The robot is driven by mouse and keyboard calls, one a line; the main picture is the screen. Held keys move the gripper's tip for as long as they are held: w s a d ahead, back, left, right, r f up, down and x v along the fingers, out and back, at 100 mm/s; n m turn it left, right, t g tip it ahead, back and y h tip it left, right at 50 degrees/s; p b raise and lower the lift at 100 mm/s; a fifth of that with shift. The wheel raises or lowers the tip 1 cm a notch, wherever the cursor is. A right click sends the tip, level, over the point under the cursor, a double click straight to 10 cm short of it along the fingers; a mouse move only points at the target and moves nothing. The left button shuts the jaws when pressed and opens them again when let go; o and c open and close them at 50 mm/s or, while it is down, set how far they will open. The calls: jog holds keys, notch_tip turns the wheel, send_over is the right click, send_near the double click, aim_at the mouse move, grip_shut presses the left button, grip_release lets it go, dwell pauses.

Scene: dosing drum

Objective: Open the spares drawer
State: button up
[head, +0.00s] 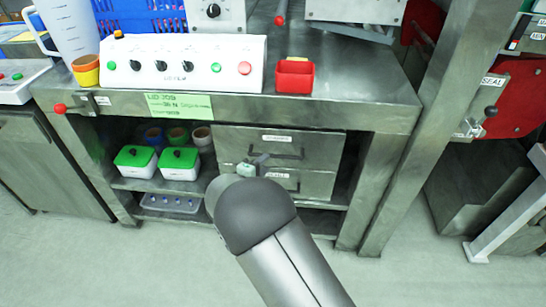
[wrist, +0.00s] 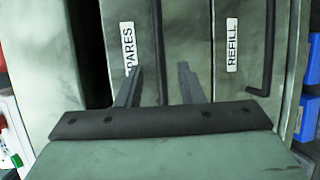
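The spares drawer (wrist: 140,22) is the upper of two stacked drawers, and its front also shows in the head view (head: 235,140). Its label is partly covered by a finger in the wrist view. Its dark bar handle (wrist: 158,35) runs between my fingers in the wrist view; I cannot tell whether they touch it. My gripper (wrist: 160,66) is open, with one finger on each side of the handle's line. In the head view my gripper (head: 256,162) is at the drawer fronts, partly hidden by my arm. The drawer looks closed.
The refill drawer (wrist: 228,85), with its own handle (wrist: 266,60), lies directly below. White boxes with green lids (head: 180,164) stand on the shelf to the left. Above, the bench holds a control panel (head: 165,62) and a red bin (head: 294,77). A metal post (head: 425,130) stands right.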

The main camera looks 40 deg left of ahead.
aim_at(272, 157)
jog(key=x, duration=0.6)
jog(key=shift+w, duration=0.3)
grip_shut()
